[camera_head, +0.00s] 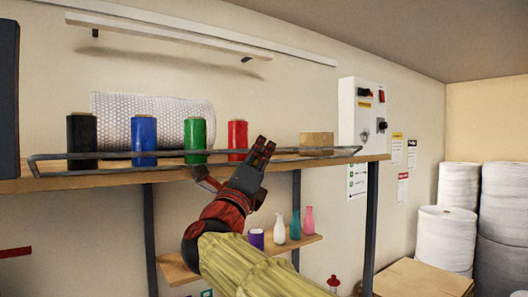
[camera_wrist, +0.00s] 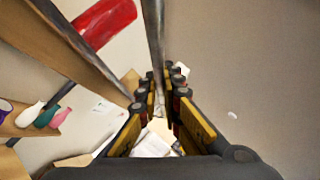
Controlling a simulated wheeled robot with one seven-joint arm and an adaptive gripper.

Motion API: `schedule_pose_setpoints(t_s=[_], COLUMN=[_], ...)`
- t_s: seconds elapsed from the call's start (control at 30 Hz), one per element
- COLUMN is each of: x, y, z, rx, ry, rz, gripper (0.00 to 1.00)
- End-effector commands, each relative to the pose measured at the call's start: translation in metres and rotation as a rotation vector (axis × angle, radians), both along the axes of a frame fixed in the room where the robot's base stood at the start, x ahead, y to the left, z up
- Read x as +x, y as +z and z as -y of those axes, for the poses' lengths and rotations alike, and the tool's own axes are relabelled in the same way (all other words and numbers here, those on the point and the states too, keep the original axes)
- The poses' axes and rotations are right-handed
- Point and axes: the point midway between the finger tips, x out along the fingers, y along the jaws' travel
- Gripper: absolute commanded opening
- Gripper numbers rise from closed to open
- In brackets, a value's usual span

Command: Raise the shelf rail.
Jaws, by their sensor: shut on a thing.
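The shelf rail (camera_head: 110,155) is a long thin grey metal bar frame along the front of the upper wooden shelf (camera_head: 120,180). In the head view it crosses in front of the lower parts of the spools. My gripper (camera_head: 262,150) is at the rail's right half, to the right of the red spool (camera_head: 237,138). In the wrist view the rail (camera_wrist: 154,35) runs down between the fingers of my gripper (camera_wrist: 157,95), which are shut on it. The fingers hide a short stretch of the rail.
Black (camera_head: 82,136), blue (camera_head: 144,138) and green (camera_head: 195,138) spools, a bubble-wrap roll (camera_head: 165,105) and a small wooden block (camera_head: 316,141) stand on the shelf. A lower shelf (camera_head: 180,270) holds small vases. A control box (camera_head: 362,112) is on the wall, right.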

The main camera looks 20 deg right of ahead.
Motion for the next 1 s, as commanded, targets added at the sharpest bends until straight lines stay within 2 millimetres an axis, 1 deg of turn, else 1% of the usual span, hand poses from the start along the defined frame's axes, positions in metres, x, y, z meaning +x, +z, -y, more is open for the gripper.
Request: schedule_pose_setpoints(t_s=[0.03, 0.2, 0.4, 0.63, 1.0], x=[0.000, 0.005, 0.009, 0.011, 0.011], y=[0.008, 0.013, 0.014, 0.014, 0.012], z=[0.000, -0.002, -0.003, -0.003, -0.003], rx=[-0.009, -0.044, -0.070, -0.083, -0.086], ry=[0.001, 0.001, 0.000, -0.001, -0.001], rz=[-0.032, -0.139, -0.221, -0.263, -0.270], gripper=[0.00, 0.00, 0.00, 0.00, 0.00])
